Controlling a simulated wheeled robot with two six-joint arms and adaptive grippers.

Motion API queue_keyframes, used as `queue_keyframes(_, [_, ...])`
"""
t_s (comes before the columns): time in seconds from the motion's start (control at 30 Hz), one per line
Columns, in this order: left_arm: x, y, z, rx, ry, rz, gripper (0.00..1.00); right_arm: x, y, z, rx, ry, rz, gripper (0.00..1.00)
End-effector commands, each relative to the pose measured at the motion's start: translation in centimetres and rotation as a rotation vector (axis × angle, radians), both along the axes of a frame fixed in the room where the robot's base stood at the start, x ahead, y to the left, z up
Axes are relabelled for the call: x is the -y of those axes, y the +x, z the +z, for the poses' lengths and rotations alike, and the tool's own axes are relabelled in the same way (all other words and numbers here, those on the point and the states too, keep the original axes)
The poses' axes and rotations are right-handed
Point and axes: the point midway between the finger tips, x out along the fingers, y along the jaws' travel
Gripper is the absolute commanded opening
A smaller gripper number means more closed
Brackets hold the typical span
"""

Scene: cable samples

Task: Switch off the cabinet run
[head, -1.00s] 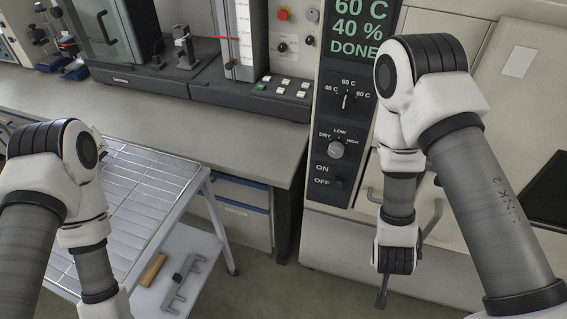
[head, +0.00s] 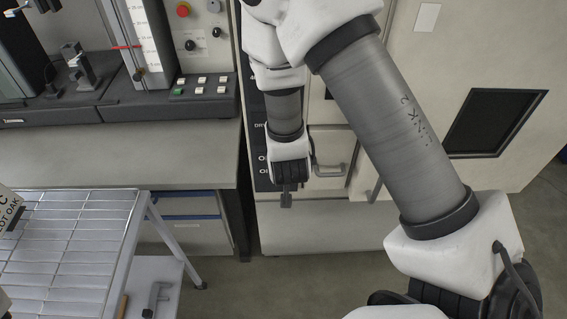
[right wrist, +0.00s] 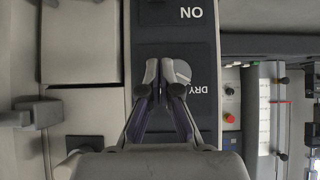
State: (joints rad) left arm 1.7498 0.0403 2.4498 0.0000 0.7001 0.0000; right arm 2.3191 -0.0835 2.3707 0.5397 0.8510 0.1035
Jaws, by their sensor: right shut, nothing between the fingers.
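The cabinet (head: 400,150) is a large cream unit with a dark control panel (head: 262,178) down its left side. My right arm hides most of that panel, including the display. My right gripper (head: 286,203) is shut and empty, pointing down in front of the panel's lower part. In the right wrist view, the closed fingertips (right wrist: 164,72) overlap the grey mode knob (right wrist: 182,70) in the picture; I cannot tell whether they touch. The ON label (right wrist: 191,12) shows upside down above them, with DRY below. The OFF label is out of that view. My left gripper is not in view.
A cabinet door handle (head: 330,170) is just right of my right gripper. A wire-rack trolley (head: 140,215) stands at lower left. Behind it, a grey bench (head: 180,165) carries a tester with a red stop button (head: 183,9). Floor is clear between trolley and cabinet.

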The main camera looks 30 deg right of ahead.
Motion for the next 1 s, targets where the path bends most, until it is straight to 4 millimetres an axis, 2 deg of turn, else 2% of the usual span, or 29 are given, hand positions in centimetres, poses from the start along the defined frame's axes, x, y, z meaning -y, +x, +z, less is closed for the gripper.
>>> queue_keyframes(0.4, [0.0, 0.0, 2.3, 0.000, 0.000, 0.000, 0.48, 3.6, 5.5, -5.7, -0.001, 0.001, -0.004, 0.00])
queue_keyframes(0.5, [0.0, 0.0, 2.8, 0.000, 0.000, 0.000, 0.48, 2.9, 4.4, -7.4, -0.006, -0.002, 0.000, 0.00])
queue_keyframes(0.63, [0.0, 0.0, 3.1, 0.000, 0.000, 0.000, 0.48, 2.5, 3.8, -8.7, -0.003, -0.003, 0.001, 0.00])
queue_keyframes(1.0, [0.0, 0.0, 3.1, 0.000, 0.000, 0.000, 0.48, 2.4, 3.7, -9.2, 0.000, 0.000, -0.001, 0.00])
